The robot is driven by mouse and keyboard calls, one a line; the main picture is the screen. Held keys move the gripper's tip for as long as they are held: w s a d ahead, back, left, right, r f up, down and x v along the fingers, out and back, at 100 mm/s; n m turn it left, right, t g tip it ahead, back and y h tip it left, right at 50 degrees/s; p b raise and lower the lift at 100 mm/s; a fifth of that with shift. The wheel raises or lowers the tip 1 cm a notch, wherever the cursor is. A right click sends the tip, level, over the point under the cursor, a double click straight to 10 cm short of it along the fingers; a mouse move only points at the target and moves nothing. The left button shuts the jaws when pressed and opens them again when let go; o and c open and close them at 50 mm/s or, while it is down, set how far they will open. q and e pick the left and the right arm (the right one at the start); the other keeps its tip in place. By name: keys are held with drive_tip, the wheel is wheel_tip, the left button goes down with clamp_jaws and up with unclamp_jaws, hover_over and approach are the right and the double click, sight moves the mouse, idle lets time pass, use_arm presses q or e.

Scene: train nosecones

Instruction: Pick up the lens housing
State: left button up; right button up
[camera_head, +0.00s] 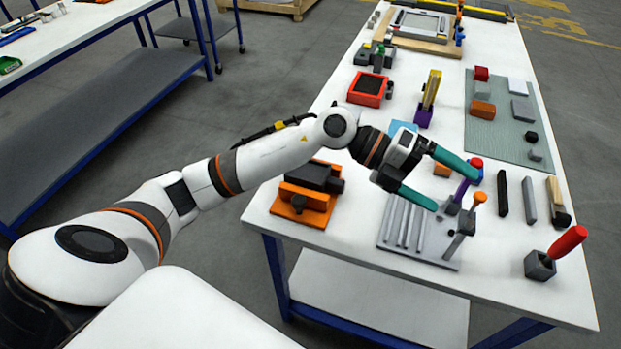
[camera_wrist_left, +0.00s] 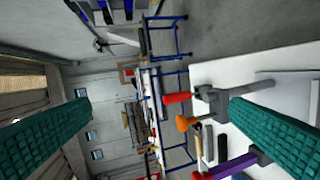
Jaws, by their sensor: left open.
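No single object can be made out for certain as the lens housing. My left gripper (camera_head: 458,190) is open, with its teal fingers spread above the near part of the white workbench (camera_head: 352,242). In the head view, nothing shows held between the fingers. Near its fingertips stand a purple piece with a red top (camera_head: 464,184) and a grey post with an orange knob (camera_head: 467,222). The left wrist view shows both teal fingers apart, with the open gripper (camera_wrist_left: 160,103) facing the room. My right gripper is not in view.
A grey block holding a red handle (camera_head: 555,252) stands at the near right corner. A grey ribbed plate (camera_head: 400,228) and an orange vise (camera_head: 308,196) lie near the gripper. Dark and grey bars (camera_head: 528,200) lie to the right. A grey-green mat (camera_head: 500,140) carries several blocks.

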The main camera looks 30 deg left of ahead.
use_arm(q)
drive_tip(key=w+a+f+g+y, duration=0.1)
drive_tip(key=w+a+f+y, duration=0.25)
drive_tip(key=a+y, duration=0.5)
drive_tip(key=n+g+y+p, duration=0.1)
drive_tip(key=n+y+p, duration=0.15)
drive_tip(key=y, duration=0.45)
hover_over(308, 172)
drive_tip(key=shift+h, duration=0.25)
wheel_tip(308, 172, down, 5)
drive_tip(key=shift+d+r+b, duration=0.1)
drive_tip(key=shift+b, duration=0.2)
wheel_tip(308, 172, down, 5)
drive_tip(key=shift+r+p, duration=0.1)
drive_tip(key=shift+p, duration=0.95)
drive_tip(key=shift+f, duration=0.4)
drive_tip(key=shift+c, duration=0.3)
drive_tip(key=c, duration=1.2)
